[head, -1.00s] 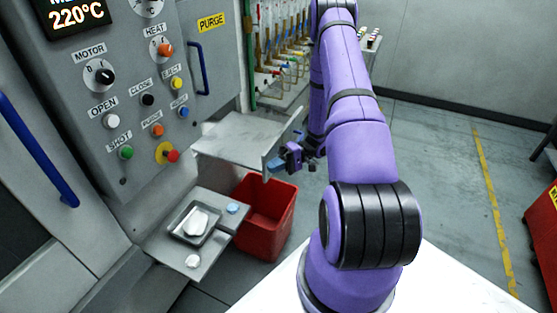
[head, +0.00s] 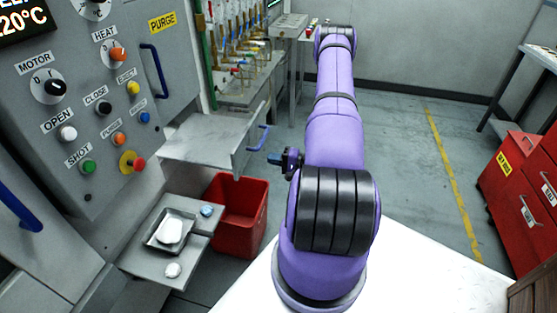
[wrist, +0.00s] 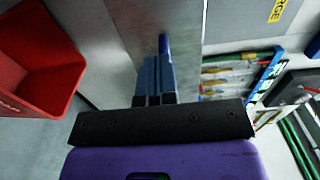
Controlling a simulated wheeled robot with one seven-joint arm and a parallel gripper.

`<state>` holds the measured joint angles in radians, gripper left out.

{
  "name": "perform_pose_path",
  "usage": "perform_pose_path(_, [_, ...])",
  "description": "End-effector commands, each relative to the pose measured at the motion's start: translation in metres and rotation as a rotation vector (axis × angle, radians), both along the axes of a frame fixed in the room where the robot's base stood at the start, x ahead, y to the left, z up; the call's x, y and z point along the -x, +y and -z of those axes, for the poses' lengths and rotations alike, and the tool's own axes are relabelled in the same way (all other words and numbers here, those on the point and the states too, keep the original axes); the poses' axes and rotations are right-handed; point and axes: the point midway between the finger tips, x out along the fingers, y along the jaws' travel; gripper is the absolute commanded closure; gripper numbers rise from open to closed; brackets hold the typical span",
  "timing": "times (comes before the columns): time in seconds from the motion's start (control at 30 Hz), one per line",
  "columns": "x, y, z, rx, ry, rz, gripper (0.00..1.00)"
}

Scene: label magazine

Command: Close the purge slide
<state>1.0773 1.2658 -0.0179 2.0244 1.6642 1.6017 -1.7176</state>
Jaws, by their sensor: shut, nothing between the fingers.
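The purge slide (head: 205,140) is a flat grey metal tray sticking out of the machine, with an upright front plate and a blue bar handle (head: 264,138). My gripper (head: 272,158) is shut and empty, just in front of the plate on the robot's side, with a small gap from the handle in the head view. In the wrist view my closed blue fingers (wrist: 155,78) point at the grey plate (wrist: 178,85), with the blue handle (wrist: 164,44) right beyond their tips. Whether they touch it there, I cannot tell.
A red bin (head: 238,215) stands on the floor below the slide. A lower metal shelf (head: 150,262) holds a small tray with a white lump. The control panel (head: 95,110) is at left. Red cabinets (head: 515,180) stand at right. Floor between is clear.

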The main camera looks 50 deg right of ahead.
Motion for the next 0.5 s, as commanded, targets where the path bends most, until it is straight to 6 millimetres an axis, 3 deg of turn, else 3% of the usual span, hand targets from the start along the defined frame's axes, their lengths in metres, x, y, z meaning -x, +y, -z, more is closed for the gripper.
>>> perform_pose_path(0.3, [-0.055,0.024,0.000,0.000,-0.001,-0.004,1.00])
perform_pose_path(0.5, [-0.076,0.032,0.000,0.000,-0.001,-0.002,1.00])
